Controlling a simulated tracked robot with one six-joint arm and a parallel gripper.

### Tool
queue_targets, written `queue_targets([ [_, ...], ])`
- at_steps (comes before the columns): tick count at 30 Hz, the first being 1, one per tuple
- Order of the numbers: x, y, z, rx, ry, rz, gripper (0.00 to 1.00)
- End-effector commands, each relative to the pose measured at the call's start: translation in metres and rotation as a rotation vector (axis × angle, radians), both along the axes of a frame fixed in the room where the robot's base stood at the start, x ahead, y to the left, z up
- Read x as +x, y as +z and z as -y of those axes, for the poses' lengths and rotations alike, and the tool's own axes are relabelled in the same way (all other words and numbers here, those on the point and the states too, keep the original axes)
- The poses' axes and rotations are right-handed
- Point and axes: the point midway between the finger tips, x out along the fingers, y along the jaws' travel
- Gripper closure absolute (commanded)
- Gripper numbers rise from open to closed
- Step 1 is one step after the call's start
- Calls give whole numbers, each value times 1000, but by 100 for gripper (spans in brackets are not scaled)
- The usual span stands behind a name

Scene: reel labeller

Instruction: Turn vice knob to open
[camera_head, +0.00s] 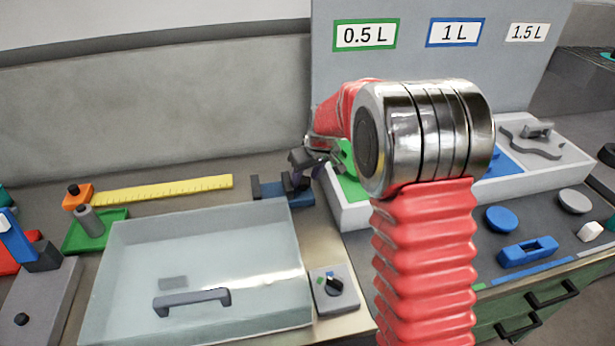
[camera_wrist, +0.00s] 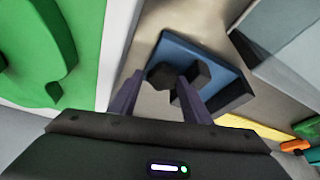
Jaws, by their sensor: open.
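The vice (camera_head: 268,190) is a small blue block with dark parts behind the glass-lidded box in the head view, partly hidden by my gripper (camera_head: 303,170). In the wrist view the vice shows as a blue body (camera_wrist: 195,52) with a dark faceted knob (camera_wrist: 163,73) and a dark block beside it. My gripper (camera_wrist: 160,84) is open, its two purple-grey fingers pointing toward the vice. In the wrist view the knob appears between the fingertips. I cannot tell whether either finger touches it.
A clear-lidded box (camera_head: 125,250) with a handle stands in front of the vice. A small panel with a rotary dial (camera_head: 333,285) is to its right. A yellow ruler (camera_head: 160,189) lies to the left. A white tray (camera_head: 350,217) with a green insert (camera_wrist: 50,45) is close on the right.

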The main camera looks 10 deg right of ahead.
Motion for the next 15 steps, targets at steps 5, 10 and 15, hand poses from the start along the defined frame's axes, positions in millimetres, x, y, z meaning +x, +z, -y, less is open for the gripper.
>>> queue_targets([
  [5, -6, -4, -5, 3, 11, -19, 44],
  [10, -4, -2, -7, 1, 9, -12, 44],
  [15, -6, 6, -4, 2, 10, -9, 44],
])
